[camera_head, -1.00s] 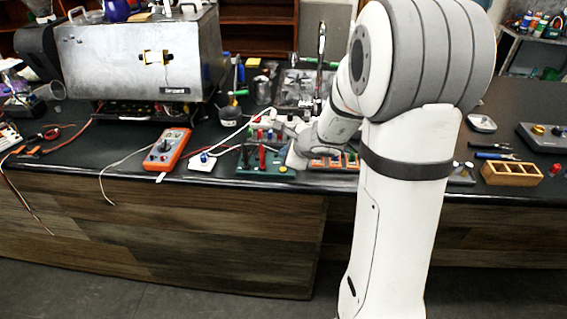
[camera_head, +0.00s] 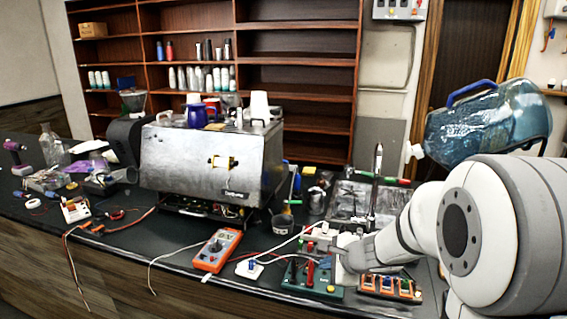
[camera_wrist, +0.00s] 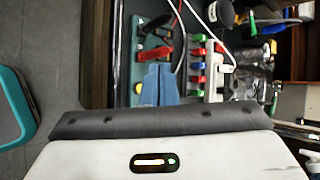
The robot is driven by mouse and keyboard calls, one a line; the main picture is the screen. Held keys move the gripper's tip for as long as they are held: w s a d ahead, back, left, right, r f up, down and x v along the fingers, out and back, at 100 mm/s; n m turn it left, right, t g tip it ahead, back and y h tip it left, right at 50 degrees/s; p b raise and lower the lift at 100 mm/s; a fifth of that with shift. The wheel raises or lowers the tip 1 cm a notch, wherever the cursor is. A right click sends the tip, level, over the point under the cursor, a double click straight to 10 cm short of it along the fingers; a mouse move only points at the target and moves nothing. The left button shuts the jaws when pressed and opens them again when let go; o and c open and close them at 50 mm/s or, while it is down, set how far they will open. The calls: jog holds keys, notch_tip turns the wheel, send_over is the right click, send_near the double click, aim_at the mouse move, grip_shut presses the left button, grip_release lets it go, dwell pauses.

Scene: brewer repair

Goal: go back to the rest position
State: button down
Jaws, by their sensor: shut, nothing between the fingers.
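My gripper (camera_wrist: 158,84) shows in the wrist view as two blue-grey fingers pressed together, with nothing between them. They are over or beside a dark green board (camera_wrist: 140,48) with red and black levers; I cannot tell whether they touch it. In the head view my arm comes in from the right and its end is low over the counter, just right of the green board (camera_head: 318,293). The fingertips are hard to make out there.
An orange multimeter (camera_head: 217,250), a white power strip (camera_wrist: 215,70) and an orange-switched block (camera_head: 390,287) lie close by. A steel brewer (camera_head: 205,165) stands behind on the left. A large blue water jug (camera_head: 485,120) is above my arm. Cables cross the counter.

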jog(key=s+a+r+n+g, duration=0.2)
jog(key=s+r+n, duration=0.1)
jog(key=s+n, duration=0.35)
jog(key=s+a+r+n+g, duration=0.1)
jog(key=s+a+r+n, duration=0.1)
jog(key=s+n, duration=0.4)
jog(key=s+d+r+n+g+h, duration=0.1)
jog(key=s+d+n+h, duration=0.3)
jog(key=s+d, duration=0.3)
jog(key=s+n, duration=0.1)
jog(key=s, duration=0.4)
jog(key=shift+g+h, duration=0.3)
jog(key=shift+h, duration=0.1)
jog(key=shift+r+n, duration=0.1)
jog(key=shift+n, duration=0.15)
